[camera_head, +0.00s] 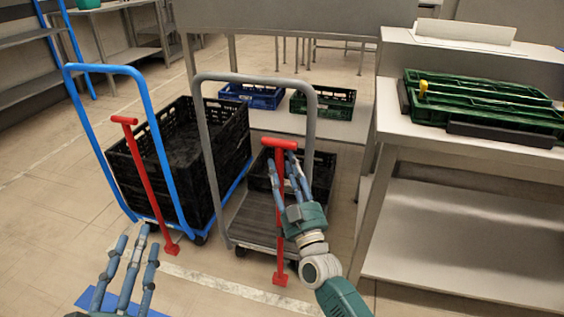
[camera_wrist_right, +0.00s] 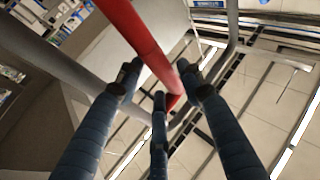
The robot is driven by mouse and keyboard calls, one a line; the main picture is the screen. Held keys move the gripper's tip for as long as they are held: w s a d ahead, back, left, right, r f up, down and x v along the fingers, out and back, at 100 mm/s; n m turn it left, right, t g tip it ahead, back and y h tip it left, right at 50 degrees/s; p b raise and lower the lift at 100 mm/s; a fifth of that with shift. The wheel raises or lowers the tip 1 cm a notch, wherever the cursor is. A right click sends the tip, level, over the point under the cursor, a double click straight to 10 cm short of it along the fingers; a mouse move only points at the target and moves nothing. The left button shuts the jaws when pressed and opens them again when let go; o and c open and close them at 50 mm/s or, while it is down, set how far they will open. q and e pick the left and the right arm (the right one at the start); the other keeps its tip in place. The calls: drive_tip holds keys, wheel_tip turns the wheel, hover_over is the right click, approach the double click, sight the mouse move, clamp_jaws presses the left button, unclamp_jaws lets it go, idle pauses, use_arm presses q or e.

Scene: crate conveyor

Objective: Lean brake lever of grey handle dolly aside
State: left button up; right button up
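The grey handle dolly stands in the middle of the head view, with its arched grey handle (camera_head: 255,79) upright. Its red brake lever (camera_head: 280,143) has a T-shaped top and stands about upright inside the handle arch. My right gripper (camera_head: 282,162) is at the upper part of this lever, just below the T-top. In the right wrist view the red lever (camera_wrist_right: 142,40) runs between the spread fingers of my right gripper (camera_wrist_right: 158,82); I cannot tell whether they touch it. My left gripper (camera_head: 137,240) is open and empty at the lower left.
A blue handle dolly (camera_head: 152,115) with its own red lever (camera_head: 140,165) and a black crate (camera_head: 120,160) stands to the left. A metal table (camera_head: 480,210) with green crates (camera_head: 485,95) stands at the right. Blue (camera_head: 252,92) and green (camera_head: 322,100) crates sit behind.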

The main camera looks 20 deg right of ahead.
drive_tip(key=shift+x, duration=1.35)
use_arm(q)
drive_tip(key=r, duration=0.1)
drive_tip(key=r+t, duration=0.1)
drive_tip(key=shift+s+d+r, duration=0.1)
drive_tip(key=shift+s+r, duration=0.1)
drive_tip(key=shift+r, duration=0.2)
use_arm(e)
drive_tip(key=shift+f, duration=0.1)
clamp_jaws()
